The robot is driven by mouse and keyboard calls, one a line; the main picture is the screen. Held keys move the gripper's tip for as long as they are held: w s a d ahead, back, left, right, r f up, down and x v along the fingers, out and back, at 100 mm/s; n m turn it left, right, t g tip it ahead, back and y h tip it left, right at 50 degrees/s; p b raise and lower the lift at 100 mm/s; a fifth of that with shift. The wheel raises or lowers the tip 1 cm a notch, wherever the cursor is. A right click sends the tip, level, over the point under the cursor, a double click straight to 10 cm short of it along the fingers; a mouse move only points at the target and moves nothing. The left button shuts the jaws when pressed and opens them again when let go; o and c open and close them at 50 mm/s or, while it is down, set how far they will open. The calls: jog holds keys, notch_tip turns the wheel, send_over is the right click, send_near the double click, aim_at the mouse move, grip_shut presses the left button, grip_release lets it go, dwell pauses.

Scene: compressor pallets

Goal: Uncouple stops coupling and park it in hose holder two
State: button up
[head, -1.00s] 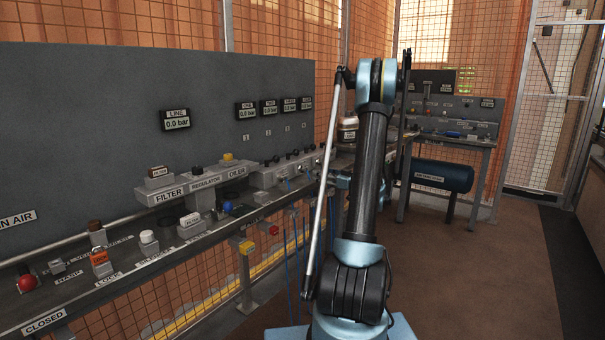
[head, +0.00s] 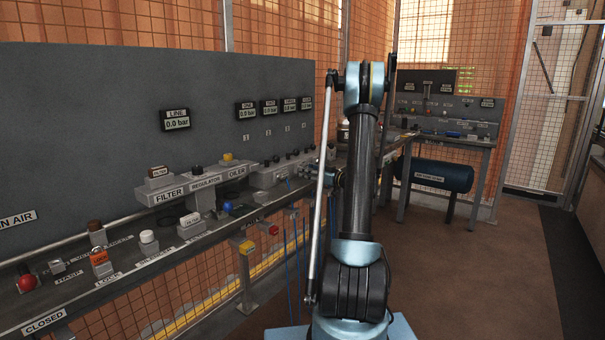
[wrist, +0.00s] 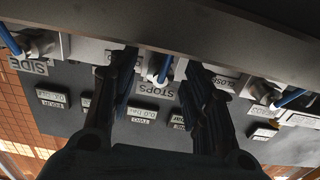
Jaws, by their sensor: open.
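In the wrist view, the stops coupling (wrist: 163,68) is a pale metal fitting with a blue hose, just above a plate marked STOPS (wrist: 156,89). My gripper (wrist: 162,64) is open, with one dark finger on each side of the coupling and gaps visible between. I cannot tell how far the fingertips reach along it. In the head view my gripper (head: 334,178) is small and partly hidden by my arm, at the front edge of the bench. Hose holder two cannot be made out for certain.
More blue hoses on fittings stand left (wrist: 10,40) and right (wrist: 290,97) of my fingers in the wrist view. A grey rail (wrist: 240,45) runs close above. In the head view, the long bench (head: 160,262) lies left; open floor (head: 450,270) lies right.

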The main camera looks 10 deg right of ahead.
jog(key=shift+w+a, duration=0.5)
jog(key=shift+c, duration=0.6)
dwell(0.3)
grip_shut()
jog(key=shift+s, duration=0.1)
jog(key=shift+v, duration=2.95)
